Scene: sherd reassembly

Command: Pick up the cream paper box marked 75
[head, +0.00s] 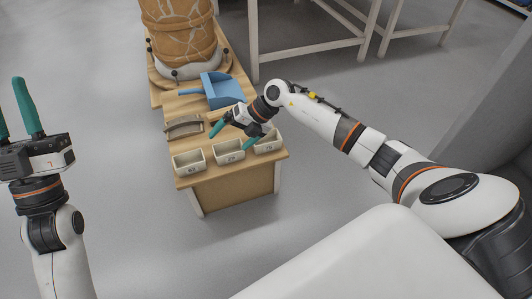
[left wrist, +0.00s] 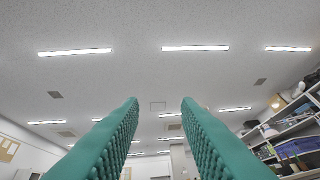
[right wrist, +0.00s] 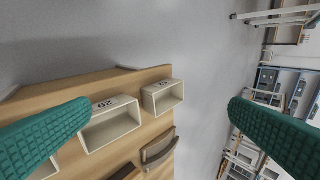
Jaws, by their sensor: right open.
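Three cream paper boxes stand in a row along the near edge of a small wooden table. The right-hand box (head: 267,142) carries a mark that looks like 75, small and hard to read. The middle box (head: 229,154) is marked 29 and also shows in the right wrist view (right wrist: 112,126). The left-hand box (head: 189,163) looks marked 63. My right gripper (head: 236,134) is open and empty, just above and behind the middle and right-hand boxes. In the right wrist view its left finger covers part of the scene. My left gripper (head: 27,112) is open and empty, pointing up, away from the table.
A blue dustpan (head: 222,90) and a brown curved-handled tool (head: 184,126) lie on the wooden table (head: 187,105) behind the boxes. A large cracked, patched vessel (head: 180,35) stands at the table's far end. Open floor surrounds the table; white-framed benches (head: 310,47) stand beyond.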

